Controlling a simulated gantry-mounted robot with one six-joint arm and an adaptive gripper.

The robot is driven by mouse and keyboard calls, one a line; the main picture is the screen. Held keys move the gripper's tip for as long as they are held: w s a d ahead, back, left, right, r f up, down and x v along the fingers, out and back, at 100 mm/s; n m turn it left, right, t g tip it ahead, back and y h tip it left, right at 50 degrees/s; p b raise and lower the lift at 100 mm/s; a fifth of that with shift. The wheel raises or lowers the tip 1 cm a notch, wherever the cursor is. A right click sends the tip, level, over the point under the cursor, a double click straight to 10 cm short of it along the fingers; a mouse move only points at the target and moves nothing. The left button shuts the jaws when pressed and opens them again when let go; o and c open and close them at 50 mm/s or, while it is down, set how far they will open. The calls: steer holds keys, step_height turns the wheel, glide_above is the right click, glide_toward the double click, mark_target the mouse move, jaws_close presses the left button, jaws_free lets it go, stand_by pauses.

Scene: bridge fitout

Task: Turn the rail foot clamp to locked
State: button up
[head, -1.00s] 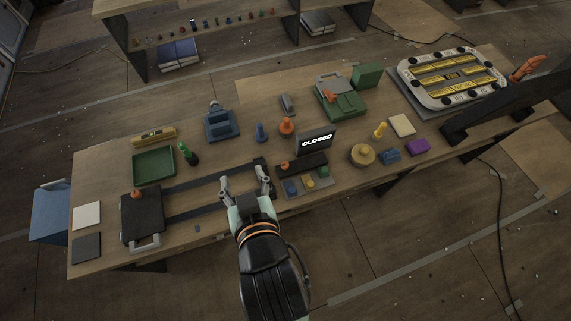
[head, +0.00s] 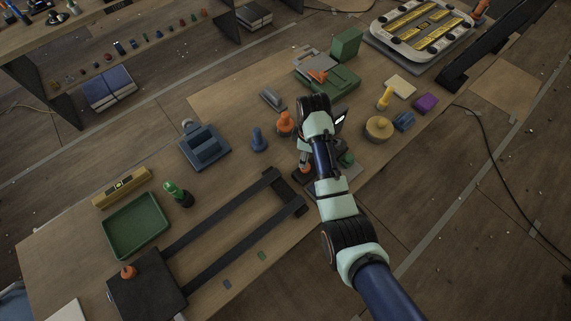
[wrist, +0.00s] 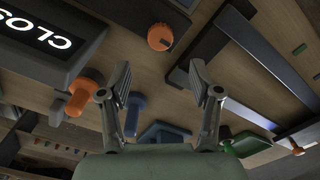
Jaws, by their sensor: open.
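An orange round knob (wrist: 160,37) sits on a dark block (wrist: 150,15) near the end of the dark rails (wrist: 262,50); I take it for the rail foot clamp. It has a small dark mark at its edge; I cannot read its setting. In the head view my arm largely hides this block. My gripper (wrist: 160,85) is open and empty, with its two fingers apart. In the wrist view the knob appears beyond the fingertips, with no contact visible. In the head view the gripper (head: 304,162) is over the block area, mostly hidden by my wrist.
The lit sign (wrist: 45,38) stands close beside the block. An orange peg (head: 286,122) and a blue peg (head: 258,140) stand nearby. A green tray (head: 137,226) and black case (head: 147,289) with another orange knob (head: 128,272) lie left. Bare tabletop lies between the rails.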

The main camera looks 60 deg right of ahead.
steer(key=f, duration=0.4)
steer(key=f+b, duration=0.1)
steer(key=f, duration=0.2)
steer(key=shift+s+f, duration=0.2)
steer(key=shift+f, duration=0.15)
steer(key=c, duration=1.1)
steer(key=shift+c, duration=0.2)
